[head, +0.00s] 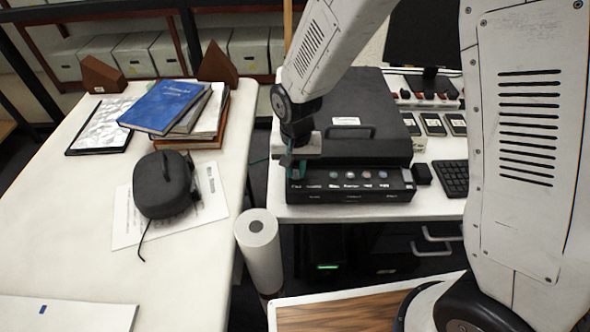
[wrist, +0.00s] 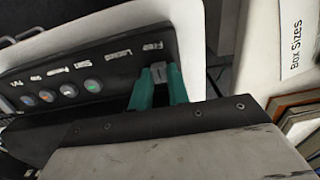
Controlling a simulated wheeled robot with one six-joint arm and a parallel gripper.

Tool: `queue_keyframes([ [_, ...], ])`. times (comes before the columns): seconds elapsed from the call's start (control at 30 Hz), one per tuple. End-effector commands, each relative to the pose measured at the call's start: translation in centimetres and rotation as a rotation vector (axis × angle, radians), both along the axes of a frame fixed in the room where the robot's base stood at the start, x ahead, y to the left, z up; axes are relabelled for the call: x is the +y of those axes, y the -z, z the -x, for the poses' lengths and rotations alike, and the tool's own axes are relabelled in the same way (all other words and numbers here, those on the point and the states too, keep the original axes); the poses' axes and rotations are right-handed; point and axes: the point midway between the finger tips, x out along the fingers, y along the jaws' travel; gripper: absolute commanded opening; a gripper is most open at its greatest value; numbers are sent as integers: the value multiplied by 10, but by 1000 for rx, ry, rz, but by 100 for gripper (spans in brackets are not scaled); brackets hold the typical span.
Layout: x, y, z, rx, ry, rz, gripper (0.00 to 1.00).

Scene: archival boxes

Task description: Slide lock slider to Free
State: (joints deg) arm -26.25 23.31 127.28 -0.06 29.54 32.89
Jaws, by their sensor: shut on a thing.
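The lock slider (wrist: 159,73) is a small grey block on the black front panel (wrist: 105,80) of the dark machine. In the wrist view it lines up with the "Free" label, to the right of the "Locked" label. My gripper (wrist: 160,88) has its teal fingers on either side of the slider, shut on it. In the head view my gripper (head: 294,170) is at the left end of the panel (head: 350,184), and its fingers hide the slider there.
Several coloured buttons (wrist: 69,90) sit along the panel beside the slider. A keyboard (head: 453,178) and small devices lie right of the machine (head: 345,140). A white roll (head: 258,245) stands in the gap left of this table. Books (head: 165,106) and a black rounded object (head: 163,184) occupy the left table.

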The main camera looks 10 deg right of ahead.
Motion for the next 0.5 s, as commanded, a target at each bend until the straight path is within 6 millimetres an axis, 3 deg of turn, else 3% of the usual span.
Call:
queue_keyframes([
  [0.1,3,0,0,-2,-1,-3,0],
  [0.13,3,0,0,-2,-2,-3,23],
  [0.2,3,0,0,-2,-2,-3,40],
  [0.5,0,-2,-1,-3,1,-3,40],
])
